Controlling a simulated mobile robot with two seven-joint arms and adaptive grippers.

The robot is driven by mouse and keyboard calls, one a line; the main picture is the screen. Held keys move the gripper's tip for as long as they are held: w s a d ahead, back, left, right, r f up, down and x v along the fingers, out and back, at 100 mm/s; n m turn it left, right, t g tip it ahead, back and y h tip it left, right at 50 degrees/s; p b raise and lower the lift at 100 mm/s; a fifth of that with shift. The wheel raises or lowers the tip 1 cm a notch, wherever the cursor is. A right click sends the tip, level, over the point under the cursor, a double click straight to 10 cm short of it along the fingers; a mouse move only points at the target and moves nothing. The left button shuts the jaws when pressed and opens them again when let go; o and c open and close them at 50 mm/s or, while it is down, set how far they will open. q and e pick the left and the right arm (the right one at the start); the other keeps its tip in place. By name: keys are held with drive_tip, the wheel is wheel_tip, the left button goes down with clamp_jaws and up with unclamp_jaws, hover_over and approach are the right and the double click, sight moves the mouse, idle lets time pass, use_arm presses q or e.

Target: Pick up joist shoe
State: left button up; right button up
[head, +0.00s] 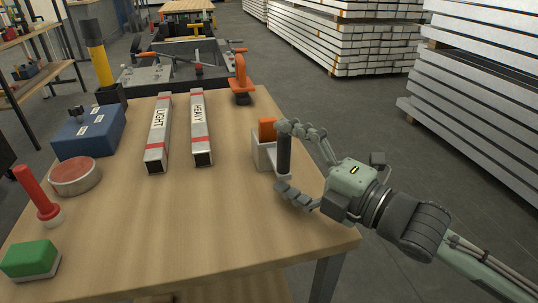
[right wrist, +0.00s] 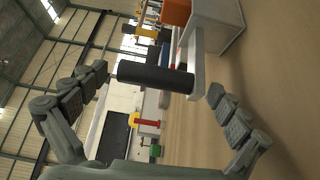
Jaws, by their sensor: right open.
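What I take to be the joist shoe (head: 263,155) stands near the right edge of the wooden table. It has a pale grey body, an orange block on top and an upright black handle. My right gripper (head: 282,157) comes in from the right, open, with one finger beyond the handle and one on the near side. In the right wrist view the black handle (right wrist: 150,75) lies between the spread fingers of the gripper (right wrist: 157,80), with a visible gap to each. My left gripper is not in view.
Two metal bars marked LIGHT (head: 158,135) and HEAVY (head: 200,130) lie mid-table. A blue box (head: 88,133), a red-topped round tin (head: 75,177), a red-handled tool (head: 38,197) and a green block (head: 30,260) line the left. An orange clamp (head: 241,80) stands behind. The front table is clear.

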drive_tip(key=shift+c, duration=0.5)
drive_tip(key=c, duration=1.7)
drive_tip(key=shift+r, duration=0.15)
drive_tip(key=shift+c, duration=0.9)
